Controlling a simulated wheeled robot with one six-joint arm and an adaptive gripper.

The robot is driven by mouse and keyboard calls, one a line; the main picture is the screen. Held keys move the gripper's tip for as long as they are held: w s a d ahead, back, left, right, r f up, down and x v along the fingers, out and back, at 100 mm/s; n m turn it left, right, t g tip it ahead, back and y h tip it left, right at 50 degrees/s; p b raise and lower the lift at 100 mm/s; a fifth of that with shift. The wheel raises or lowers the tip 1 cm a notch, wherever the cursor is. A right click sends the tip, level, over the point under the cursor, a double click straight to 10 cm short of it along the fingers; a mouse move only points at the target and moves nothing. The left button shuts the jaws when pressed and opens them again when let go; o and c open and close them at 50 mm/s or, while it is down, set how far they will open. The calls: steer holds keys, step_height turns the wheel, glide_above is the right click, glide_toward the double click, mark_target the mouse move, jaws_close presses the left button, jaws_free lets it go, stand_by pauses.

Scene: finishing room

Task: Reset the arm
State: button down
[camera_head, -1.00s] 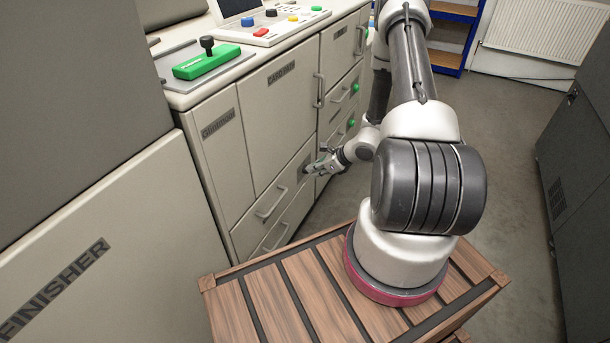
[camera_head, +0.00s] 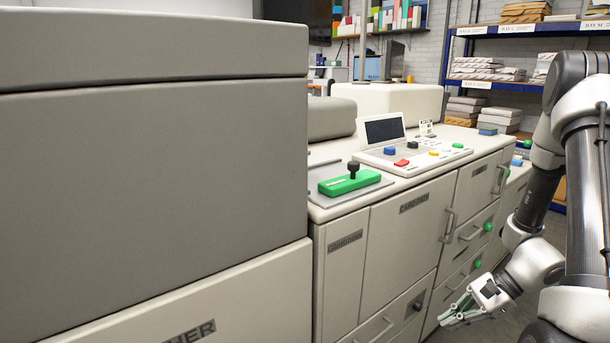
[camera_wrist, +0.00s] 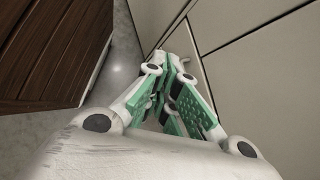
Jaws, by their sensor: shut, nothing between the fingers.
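My gripper (camera_head: 462,312) is at the lower right in the head view, beside the front of the machine cabinet (camera_head: 340,270), near its lower drawers. My arm (camera_head: 585,200) comes down along the right edge of that view. In the wrist view the green-padded fingers of my gripper (camera_wrist: 172,82) are close together with nothing held between them. The cabinet's pale panels (camera_wrist: 240,50) fill the right of the wrist view. I cannot tell whether the fingertips touch the cabinet front.
The grey finisher (camera_head: 150,150) fills the left. A green lever block (camera_head: 348,183) and a control panel (camera_head: 415,155) sit on the cabinet top. Drawer handles (camera_head: 475,228) stick out from the front. A brown slatted wooden surface (camera_wrist: 50,50) and grey floor (camera_wrist: 125,75) show in the wrist view.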

steer(key=s+r+n+t+h, duration=0.1)
steer(key=s+r+n+h, duration=0.2)
steer(key=r, duration=0.7)
steer(key=s+r+n+t+h, duration=0.1)
steer(key=s+r+n+h, duration=0.2)
steer(key=r, duration=0.8)
steer(key=s+d+r+n+t+h, duration=0.1)
steer(key=s+r+n+h, duration=0.1)
steer(key=s+r+n, duration=0.4)
step_height(320, 180, up, 5)
steer(key=n, duration=0.4)
steer(key=shift+t+h, duration=0.4)
